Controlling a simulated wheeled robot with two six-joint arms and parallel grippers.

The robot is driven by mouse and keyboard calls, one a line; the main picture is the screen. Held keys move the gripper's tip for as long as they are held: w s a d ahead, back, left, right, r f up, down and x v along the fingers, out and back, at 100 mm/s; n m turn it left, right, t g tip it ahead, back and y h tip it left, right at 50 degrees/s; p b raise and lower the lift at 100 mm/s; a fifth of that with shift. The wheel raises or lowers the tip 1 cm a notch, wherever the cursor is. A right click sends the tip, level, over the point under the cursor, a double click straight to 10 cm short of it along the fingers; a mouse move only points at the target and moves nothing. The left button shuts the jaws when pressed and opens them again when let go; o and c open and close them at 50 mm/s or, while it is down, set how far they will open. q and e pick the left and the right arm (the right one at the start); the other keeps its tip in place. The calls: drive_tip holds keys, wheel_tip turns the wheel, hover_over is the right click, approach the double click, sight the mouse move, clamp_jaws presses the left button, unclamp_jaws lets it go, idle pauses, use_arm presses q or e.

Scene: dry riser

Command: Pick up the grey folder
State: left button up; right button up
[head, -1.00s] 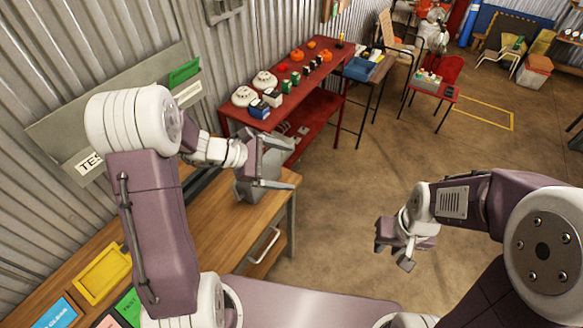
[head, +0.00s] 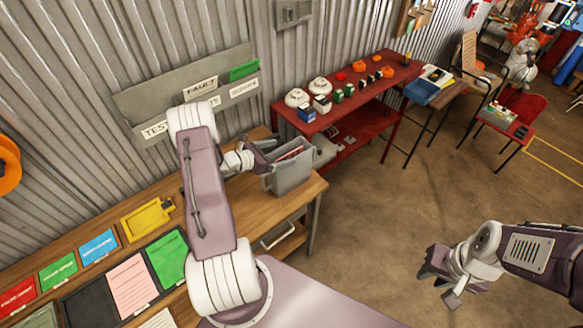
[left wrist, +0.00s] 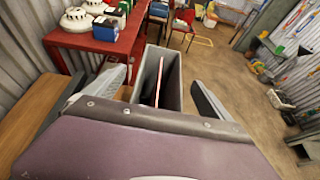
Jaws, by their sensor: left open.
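A grey open-topped file holder (head: 293,178) stands at the right end of the wooden bench. A few thin upright sheets or folders with a reddish edge show inside it; I cannot single out a grey folder among them. My left gripper (head: 264,158) is at the holder's left rear side, open and empty. In the left wrist view the holder (left wrist: 173,92) lies beyond and between the two spread fingers of the left gripper (left wrist: 155,92), with a red-edged sheet (left wrist: 158,82) inside. My right gripper (head: 442,279) hangs over the floor at the right, apparently open and empty.
The wooden bench (head: 250,203) carries a yellow tray (head: 147,219) and several coloured cards and folders at left. A red table (head: 345,90) with detectors and small boxes stands beyond the holder. A wall board (head: 190,105) hangs behind.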

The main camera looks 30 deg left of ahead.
sight(288, 152)
use_arm(q)
drive_tip(key=p+x, duration=0.2)
drive_tip(key=shift+f+p, duration=0.1)
drive_tip(key=shift+p, duration=0.25)
drive_tip(key=shift+x, duration=1.25)
drive_tip(key=shift+w+d+f, duration=0.1)
drive_tip(key=shift+d+f, duration=0.1)
drive_tip(key=shift+f, duration=0.1)
drive_tip(key=shift+a, duration=0.15)
drive_tip(key=c, duration=1.2)
clamp_jaws()
